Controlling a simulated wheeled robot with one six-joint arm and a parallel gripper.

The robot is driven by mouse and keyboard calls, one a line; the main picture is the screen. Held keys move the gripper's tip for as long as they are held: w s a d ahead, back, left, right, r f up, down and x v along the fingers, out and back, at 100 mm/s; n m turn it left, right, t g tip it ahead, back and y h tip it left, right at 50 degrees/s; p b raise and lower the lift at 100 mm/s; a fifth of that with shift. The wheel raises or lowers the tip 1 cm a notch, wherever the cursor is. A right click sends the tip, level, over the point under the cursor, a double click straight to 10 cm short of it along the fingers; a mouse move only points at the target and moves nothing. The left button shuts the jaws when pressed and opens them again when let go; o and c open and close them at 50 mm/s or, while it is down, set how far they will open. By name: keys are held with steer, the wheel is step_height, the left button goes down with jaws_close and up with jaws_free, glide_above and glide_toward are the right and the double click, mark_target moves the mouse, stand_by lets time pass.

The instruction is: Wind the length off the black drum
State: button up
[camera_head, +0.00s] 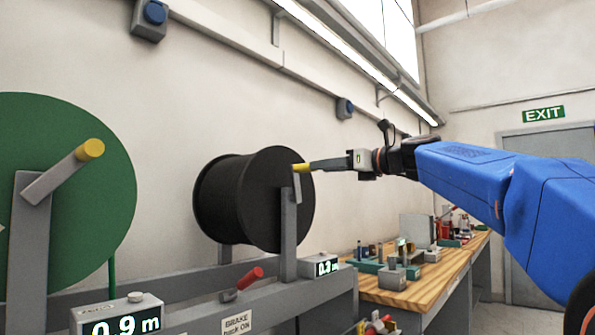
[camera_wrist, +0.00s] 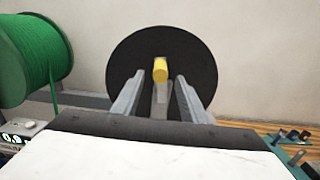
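The black drum (camera_head: 255,200) stands upright in a grey stand, and its round face fills the middle of the wrist view (camera_wrist: 135,65). Its crank has a yellow handle (camera_head: 301,168), which also shows in the wrist view (camera_wrist: 160,69). My gripper (camera_head: 314,166) reaches in from the right, its tips at the handle. In the wrist view its two fingers (camera_wrist: 160,82) are spread, with the handle lined up in the gap and clear space on both sides. Whether the tips overlap the handle in depth is hard to tell. A counter (camera_head: 321,267) below the drum has small, hard-to-read digits.
A green drum (camera_head: 75,175) with its own yellow-handled crank (camera_head: 90,149) stands at the left, its counter (camera_head: 120,322) reading 0.9 m. A red-handled brake lever (camera_head: 250,278) rises between the stands. A wooden bench (camera_head: 425,285) with several items is at right.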

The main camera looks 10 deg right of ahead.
mark_target(298, 173)
steer(key=x, duration=1)
steer(key=shift+w+a, duration=0.15)
steer(key=shift+w, duration=0.05)
jaws_close()
